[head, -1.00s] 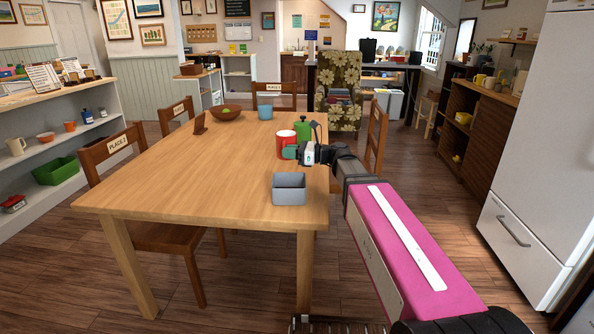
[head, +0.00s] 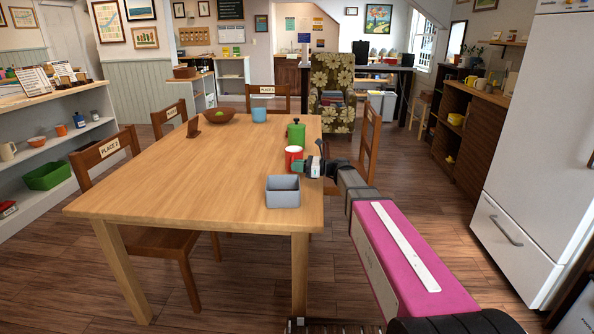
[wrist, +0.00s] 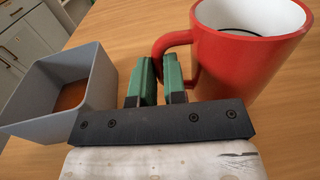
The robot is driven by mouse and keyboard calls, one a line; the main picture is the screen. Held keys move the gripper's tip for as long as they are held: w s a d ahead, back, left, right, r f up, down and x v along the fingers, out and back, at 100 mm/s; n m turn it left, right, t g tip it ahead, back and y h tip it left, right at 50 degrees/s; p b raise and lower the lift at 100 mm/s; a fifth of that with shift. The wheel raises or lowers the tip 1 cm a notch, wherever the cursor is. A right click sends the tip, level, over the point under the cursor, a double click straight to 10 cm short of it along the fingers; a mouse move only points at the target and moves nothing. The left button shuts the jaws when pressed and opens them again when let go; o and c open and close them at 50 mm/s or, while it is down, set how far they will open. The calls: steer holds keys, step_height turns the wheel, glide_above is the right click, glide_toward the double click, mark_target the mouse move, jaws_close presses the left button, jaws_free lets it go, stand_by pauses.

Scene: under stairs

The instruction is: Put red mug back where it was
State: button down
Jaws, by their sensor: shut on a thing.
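The red mug (head: 291,160) is at the table's right side, in front of a green canister (head: 296,138). In the wrist view the red mug (wrist: 250,62) is upright, with a white inside and its handle towards my fingers. My gripper (head: 300,166) comes in from the right. In the wrist view its green fingers (wrist: 160,78) are shut on the mug's handle, one on each side. I cannot tell whether the mug's base touches the table; it is hidden in the wrist view.
A grey open box (head: 282,198) stands on the table (head: 180,185) just nearer than the mug; it shows left of my fingers in the wrist view (wrist: 50,115). A blue cup (head: 259,115) and brown bowl (head: 219,115) stand at the far end.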

steer(key=shift+f, duration=0.7)
steer(key=c, duration=1.2)
jaws_free()
steer(key=shift+f, duration=0.15)
